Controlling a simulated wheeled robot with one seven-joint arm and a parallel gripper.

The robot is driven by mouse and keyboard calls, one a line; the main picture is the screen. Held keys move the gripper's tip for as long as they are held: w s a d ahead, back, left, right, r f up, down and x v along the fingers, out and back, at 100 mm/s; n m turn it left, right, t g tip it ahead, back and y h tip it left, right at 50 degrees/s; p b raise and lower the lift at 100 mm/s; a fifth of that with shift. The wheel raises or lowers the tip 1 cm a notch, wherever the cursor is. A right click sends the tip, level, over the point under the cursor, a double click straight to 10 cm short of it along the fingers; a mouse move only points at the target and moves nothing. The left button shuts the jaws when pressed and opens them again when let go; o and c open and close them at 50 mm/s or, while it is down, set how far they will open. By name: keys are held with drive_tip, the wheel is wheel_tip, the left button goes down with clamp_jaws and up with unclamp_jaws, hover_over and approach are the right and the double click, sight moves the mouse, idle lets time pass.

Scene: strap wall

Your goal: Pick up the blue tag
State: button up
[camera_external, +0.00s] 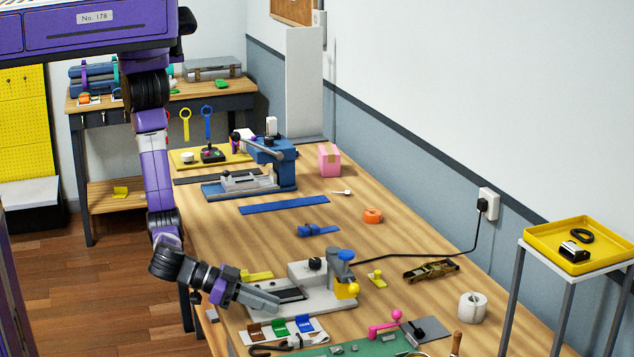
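A small blue tag (303,323) lies on a white strip (318,336) near the front of the workbench. A green tag (280,327) and a brown tag (255,332) lie to its left on the same strip. My gripper (277,302) reaches in from the left, just behind and above the row of tags in the picture. Its fingers are seen from the side, beside a grey machine, so any gap between them is hidden. I see nothing held in it.
The grey machine (315,274) with a yellow knob stands close by my gripper. A black cord (268,350) and a green mat (345,350) lie in front of the tags. A pink-handled tool (384,328) is to the right.

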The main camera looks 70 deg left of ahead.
sight(304, 314)
drive_tip(key=shift+p+x, duration=0.85)
drive_tip(key=shift+x, duration=3.05)
drive_tip(key=shift+a, duration=0.25)
clamp_jaws()
